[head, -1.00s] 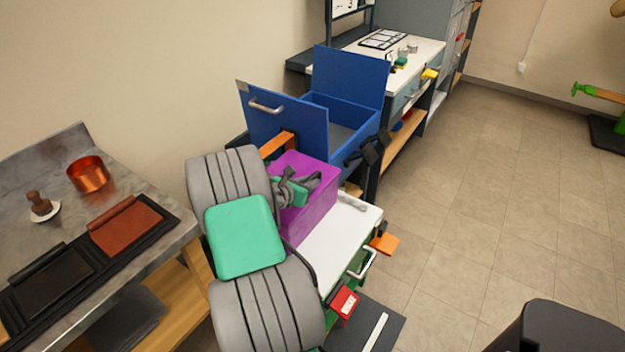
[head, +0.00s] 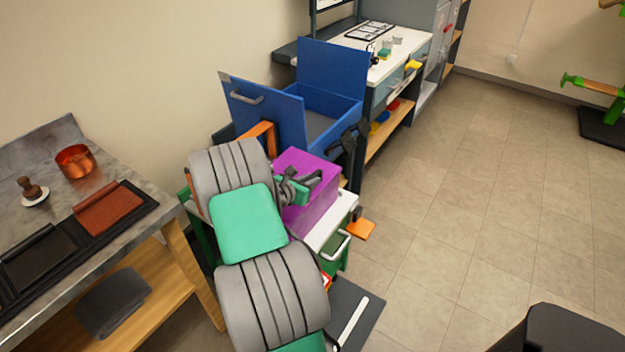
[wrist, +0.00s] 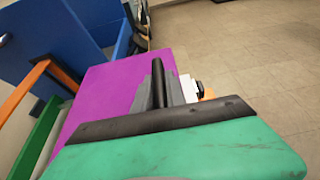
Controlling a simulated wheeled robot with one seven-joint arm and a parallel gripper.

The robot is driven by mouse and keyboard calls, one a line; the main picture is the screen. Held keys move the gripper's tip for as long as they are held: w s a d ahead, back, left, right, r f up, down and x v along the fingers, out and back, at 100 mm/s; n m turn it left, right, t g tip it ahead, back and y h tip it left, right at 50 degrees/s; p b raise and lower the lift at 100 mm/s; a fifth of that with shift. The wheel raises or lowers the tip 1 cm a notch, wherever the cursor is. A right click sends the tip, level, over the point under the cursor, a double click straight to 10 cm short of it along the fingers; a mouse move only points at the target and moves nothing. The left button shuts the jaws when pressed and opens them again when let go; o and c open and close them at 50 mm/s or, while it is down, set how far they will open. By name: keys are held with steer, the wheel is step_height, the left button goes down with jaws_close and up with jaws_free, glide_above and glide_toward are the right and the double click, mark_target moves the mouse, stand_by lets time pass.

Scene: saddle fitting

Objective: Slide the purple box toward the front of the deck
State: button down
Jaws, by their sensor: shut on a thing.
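The purple box (head: 318,196) stands on the white deck (head: 322,234) of a green cart, beyond my arm. It also shows in the wrist view (wrist: 106,92), filling the space ahead of my gripper. The deck's left part is hidden behind my arm.
A blue open bin (head: 335,105) with a raised lid stands right behind the box. An orange bracket (head: 259,139) is at its left. A grey bench (head: 160,181) with a copper pot (head: 75,161) is at left.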

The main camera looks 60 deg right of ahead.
steer(key=c, duration=1.3)
jaws_free()
steer(key=shift+a, duration=0.15)
steer(key=v, duration=0.7)
steer(key=shift+a+r, duration=0.15)
steer(key=shift+a, duration=0.15)
